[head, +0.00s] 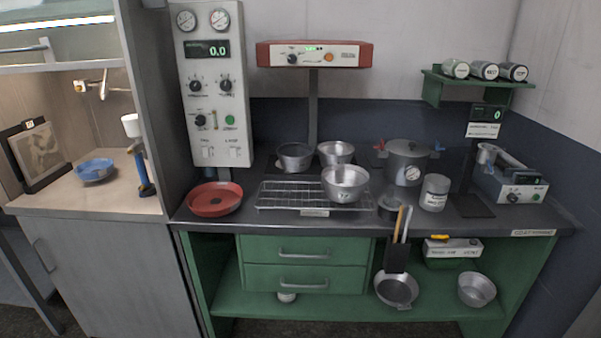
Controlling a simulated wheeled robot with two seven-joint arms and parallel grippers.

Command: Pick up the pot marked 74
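A large grey lidded pot (406,158) stands upright at the back right of the dark counter. A metal bowl-like pot (345,183) sits on the wire rack, with small marks I cannot read. Two more metal pans, a dark one (294,156) and a lighter one (336,153), stand behind the rack. I cannot tell which one bears 74. Neither of my grippers is in view.
The wire rack (280,195) takes up the counter's middle. A red pan (214,199) lies left of it. A grey canister (434,192) and a small dark pot (390,206) stand in front of the large pot. A black utensil holder (397,257) hangs at the front edge.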

